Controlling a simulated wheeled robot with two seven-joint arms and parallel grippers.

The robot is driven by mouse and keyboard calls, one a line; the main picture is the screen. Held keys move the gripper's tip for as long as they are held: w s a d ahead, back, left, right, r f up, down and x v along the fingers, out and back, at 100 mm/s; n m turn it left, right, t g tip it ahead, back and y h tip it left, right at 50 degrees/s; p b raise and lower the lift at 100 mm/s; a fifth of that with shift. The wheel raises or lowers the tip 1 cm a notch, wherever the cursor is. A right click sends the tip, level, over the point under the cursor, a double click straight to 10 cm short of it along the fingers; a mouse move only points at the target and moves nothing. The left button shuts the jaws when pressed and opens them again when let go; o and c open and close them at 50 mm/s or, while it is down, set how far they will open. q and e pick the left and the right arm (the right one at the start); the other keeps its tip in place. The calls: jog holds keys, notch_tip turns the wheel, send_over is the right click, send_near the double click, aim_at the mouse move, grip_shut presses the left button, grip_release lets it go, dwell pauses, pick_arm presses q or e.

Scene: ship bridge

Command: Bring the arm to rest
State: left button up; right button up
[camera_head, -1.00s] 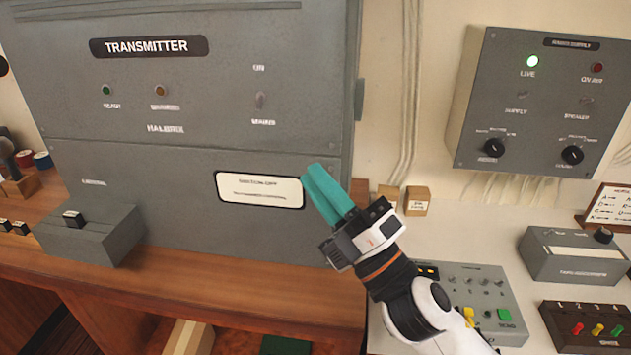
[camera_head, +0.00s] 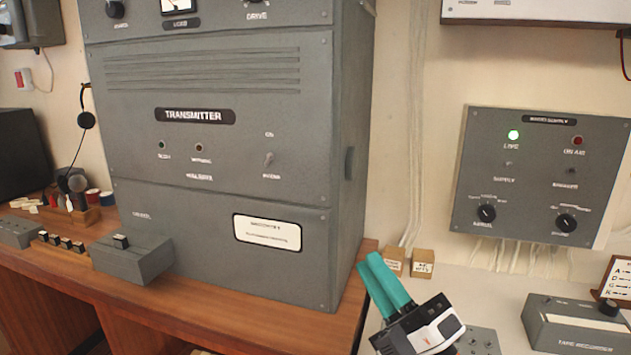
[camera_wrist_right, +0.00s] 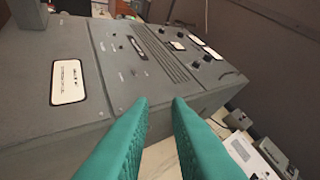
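My right gripper (camera_head: 376,262) has teal fingers and is in the lower middle of the head view, in front of the counter to the right of the grey transmitter cabinet (camera_head: 215,85). Its fingers point up and to the left. In the right wrist view the two fingers (camera_wrist_right: 161,102) stand apart with a gap between them and nothing held. The cabinet's face lies beyond the fingertips there. My left gripper is not in view.
The radio supply box (camera_head: 545,180) hangs on the wall at right, its green light lit. Small wooden boxes (camera_head: 422,263) stand just behind the right gripper. A tape recorder (camera_head: 575,325) sits at lower right. A wooden desk (camera_head: 215,310) runs under the cabinet.

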jog(key=d+f+m+g+h, duration=0.3)
jog(key=d+f+m+h, duration=0.2)
jog(key=f+m+h, duration=0.45)
jog(key=d+f+m+g+h, duration=0.4)
jog(key=f+m, duration=0.3)
jog(key=f, duration=0.6)
jog(key=s+d+f+m+g, duration=0.3)
jog(key=s+f+m+g, duration=0.5)
jog(key=s+f, duration=1.1)
notch_tip(320, 180, down, 22)
jog(key=s+r+n+g, duration=0.1)
jog(key=s+n+g, duration=0.1)
jog(key=g, duration=0.1)
jog(key=s+d+f+g, duration=0.1)
jog(key=s+d+f, duration=0.2)
jog(key=s+f, duration=1.3)
notch_tip(320, 180, down, 2)
jog(key=shift+s+d+f+h, duration=0.15)
jog(key=shift+s+f+h, duration=0.1)
jog(key=shift+s+h, duration=0.15)
